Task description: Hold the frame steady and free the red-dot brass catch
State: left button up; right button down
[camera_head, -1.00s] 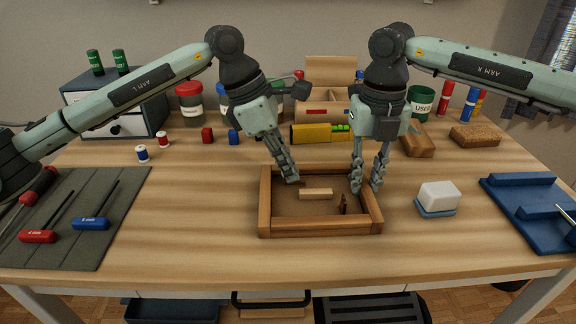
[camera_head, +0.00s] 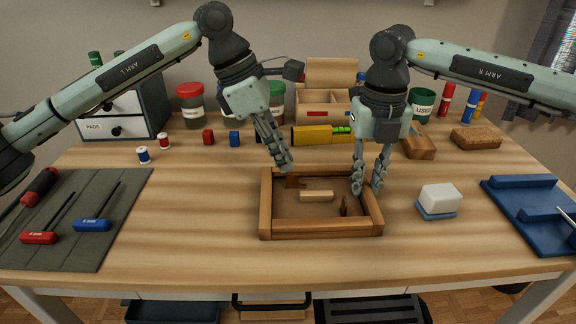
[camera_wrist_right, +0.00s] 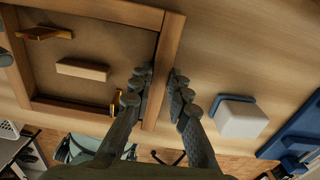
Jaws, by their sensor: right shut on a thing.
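The wooden frame (camera_head: 320,232) lies flat on the desk, with a small pale wood block (camera_head: 316,196) on its backing. My right gripper (camera_head: 367,186) is shut on the frame's right rail, with a finger on each side, as the right wrist view (camera_wrist_right: 160,98) shows. My left gripper (camera_head: 286,168) hangs just above the frame's back-left part, apart from it; its finger gap is unclear. A brass catch (camera_wrist_right: 43,33) shows near the back rail, below the left gripper. Another catch (camera_wrist_right: 117,101) stands near the front-right corner.
A white block on a blue base (camera_head: 437,199) stands right of the frame, with a blue tray (camera_head: 528,207) beyond. A grey mat (camera_head: 75,215) with screwdrivers lies left. Jars, a yellow tool (camera_head: 312,135) and a wooden organiser stand behind. Desk beside the frame's left is clear.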

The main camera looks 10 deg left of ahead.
pick_arm(q)
jog(key=v, duration=0.8)
jog(key=shift+r, duration=0.35)
jog(key=shift+a, duration=0.1)
pick_arm(e)
jog(key=c, duration=1.4)
grip_release()
jog(key=shift+o, duration=0.2)
